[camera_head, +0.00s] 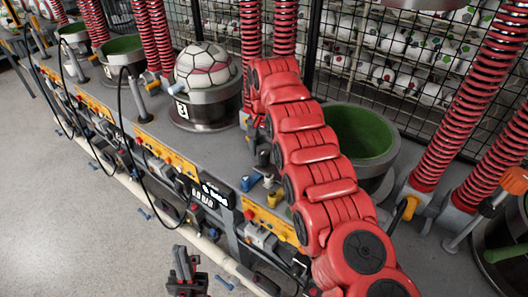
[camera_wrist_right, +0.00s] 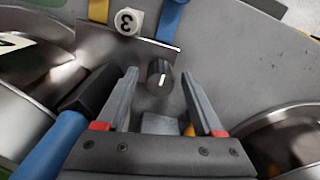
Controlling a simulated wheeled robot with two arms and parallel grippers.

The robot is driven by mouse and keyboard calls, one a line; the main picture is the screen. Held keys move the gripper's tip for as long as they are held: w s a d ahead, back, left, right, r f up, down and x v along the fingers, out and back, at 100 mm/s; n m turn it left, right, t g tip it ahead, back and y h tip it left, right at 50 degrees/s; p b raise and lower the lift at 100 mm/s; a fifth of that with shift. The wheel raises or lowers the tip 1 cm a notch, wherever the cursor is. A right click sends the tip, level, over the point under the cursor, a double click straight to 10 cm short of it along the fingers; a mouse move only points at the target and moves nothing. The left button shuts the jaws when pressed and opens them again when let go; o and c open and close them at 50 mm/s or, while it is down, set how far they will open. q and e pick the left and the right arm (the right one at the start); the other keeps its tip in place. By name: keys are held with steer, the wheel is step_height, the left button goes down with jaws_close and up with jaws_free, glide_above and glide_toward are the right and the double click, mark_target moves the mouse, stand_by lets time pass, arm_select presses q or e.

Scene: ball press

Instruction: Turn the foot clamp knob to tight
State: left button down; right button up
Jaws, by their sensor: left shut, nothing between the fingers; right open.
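The foot clamp knob (camera_wrist_right: 158,82), black with a white pointer line, stands on a grey metal surface in the right wrist view. My right gripper (camera_wrist_right: 160,73) is open, with one finger on each side of the knob in that picture; I cannot tell whether either touches it. In the head view my red right arm reaches over the bench, and its wrist hides the knob. My left gripper (camera_head: 184,268) is shut and empty, low in front of the bench and apart from it.
A ball (camera_head: 203,72) sits in a metal cup left of my right arm. A green-lined cup (camera_head: 360,128) stands right of it. Floor at left is open.

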mark_target(264, 152)
step_height(264, 152, up, 17)
steer(key=p, duration=1.5)
steer(key=shift+p, duration=0.4)
steer(key=shift+f, duration=0.1)
steer(key=shift+s, duration=0.1)
